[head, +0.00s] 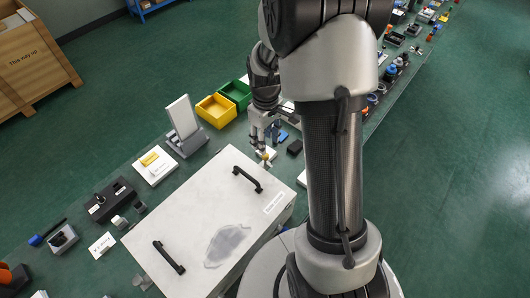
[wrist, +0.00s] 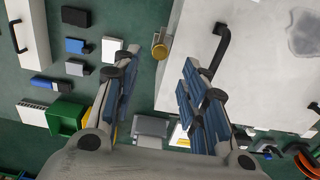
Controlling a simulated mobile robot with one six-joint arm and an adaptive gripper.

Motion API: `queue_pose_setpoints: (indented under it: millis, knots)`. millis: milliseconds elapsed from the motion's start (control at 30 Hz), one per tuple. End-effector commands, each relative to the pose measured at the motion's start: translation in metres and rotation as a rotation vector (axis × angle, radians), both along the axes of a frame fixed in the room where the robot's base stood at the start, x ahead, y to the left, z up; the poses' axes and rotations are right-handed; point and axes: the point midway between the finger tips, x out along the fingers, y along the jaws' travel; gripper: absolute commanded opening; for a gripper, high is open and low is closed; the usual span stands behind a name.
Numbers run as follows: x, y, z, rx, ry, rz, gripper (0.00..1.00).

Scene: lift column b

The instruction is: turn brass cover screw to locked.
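The brass cover screw (wrist: 160,46) shows in the wrist view as a short brass cylinder beside the edge of the white case (wrist: 190,32). In the head view, a small brass spot (head: 265,156) below my gripper appears to be the same screw. My gripper (wrist: 160,60) is open, with its two blue-padded fingers apart. The screw lies just ahead of the fingertips, between their lines, and nothing is held. In the head view my gripper (head: 264,146) hangs at the far corner of the white case (head: 200,200). I cannot tell the screw's turn position or whether a finger touches it.
The case top carries two black handles (head: 247,180) and a grey patch (head: 228,243).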

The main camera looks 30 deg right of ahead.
Motion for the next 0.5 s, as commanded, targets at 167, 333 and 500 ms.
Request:
queue_pose_setpoints:
  millis: [167, 333, 500]
  knots:
    - [-0.001, 0.0, -0.039, 0.001, 0.004, 0.0, 0.4]
    - [0.0, 0.0, -0.061, 0.001, 0.001, 0.0, 0.4]
    - [0.0, 0.0, -0.071, 0.0, 0.0, 0.0, 0.4]
